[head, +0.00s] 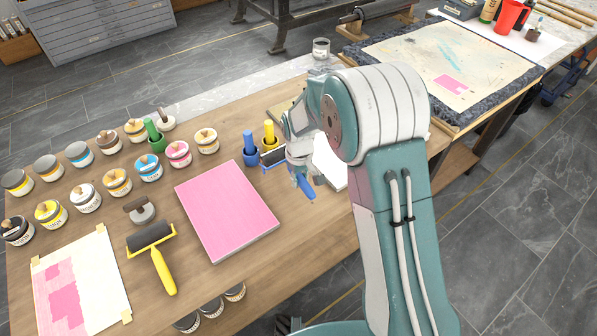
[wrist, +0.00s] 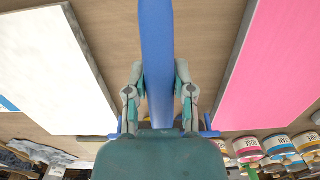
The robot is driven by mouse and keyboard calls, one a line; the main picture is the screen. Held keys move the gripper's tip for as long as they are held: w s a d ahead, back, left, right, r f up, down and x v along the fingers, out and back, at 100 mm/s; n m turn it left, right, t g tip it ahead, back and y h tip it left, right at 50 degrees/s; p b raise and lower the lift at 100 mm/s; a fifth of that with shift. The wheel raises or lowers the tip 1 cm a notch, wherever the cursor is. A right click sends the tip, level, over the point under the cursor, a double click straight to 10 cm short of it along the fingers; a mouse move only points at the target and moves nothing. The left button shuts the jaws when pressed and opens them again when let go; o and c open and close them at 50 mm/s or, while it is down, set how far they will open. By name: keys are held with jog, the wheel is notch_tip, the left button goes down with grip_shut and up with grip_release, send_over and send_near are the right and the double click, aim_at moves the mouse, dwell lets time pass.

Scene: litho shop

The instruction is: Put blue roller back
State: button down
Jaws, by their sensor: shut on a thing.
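The blue roller has a blue handle (head: 306,188) and a dark roller head (head: 273,158). My gripper (head: 300,172) is shut on it above the wooden table, between the pink slab and the white slab. In the wrist view the blue handle (wrist: 157,60) runs up between the two fingers of my gripper (wrist: 158,85). Bits of its blue frame (wrist: 208,134) show on both sides of my wrist. My arm hides part of the roller in the head view.
A pink slab (head: 225,208) lies left and a white slab (head: 328,163) right of my gripper. A yellow roller (head: 156,257) lies front left. Bare table (head: 290,240) shows in front.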

aim_at(300, 197)
jog(key=shift+f, duration=2.75)
jog(key=shift+f, duration=0.1)
jog(key=shift+c, duration=2)
grip_release()
jog(key=r, duration=1.2)
jog(key=shift+w+a, duration=0.2)
jog(key=shift+w, duration=0.1)
